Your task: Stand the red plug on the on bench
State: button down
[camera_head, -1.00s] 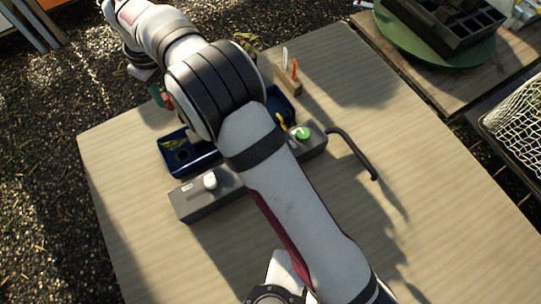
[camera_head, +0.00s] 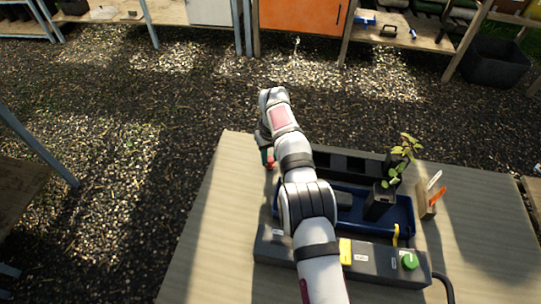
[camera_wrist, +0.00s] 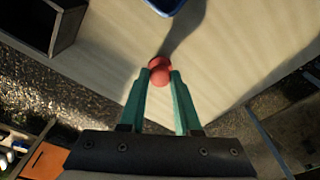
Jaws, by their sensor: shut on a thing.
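The red plug (camera_wrist: 160,74) is between the green fingertips of my gripper (camera_wrist: 160,80) in the wrist view. The gripper is shut on it, and its rounded red end shows past the fingers. In the head view my gripper (camera_head: 266,156) and the plug (camera_head: 270,164) are small, near the far left part of the wooden bench (camera_head: 212,225). The wrist view shows the bench top (camera_wrist: 225,45) behind the plug. I cannot tell whether the plug touches the bench. My arm hides part of the bench in the head view.
A blue tray (camera_head: 404,221) holds a potted seedling (camera_head: 380,200). A dark celled tray (camera_head: 345,163) stands behind it. A grey box (camera_head: 376,264) with a green knob (camera_head: 409,261) stands in front. A wooden label holder (camera_head: 427,206) is at right. The bench's left side is clear; gravel lies beyond.

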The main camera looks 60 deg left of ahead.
jog(key=c, duration=0.6)
grip_release()
jog(key=shift+f, duration=0.1)
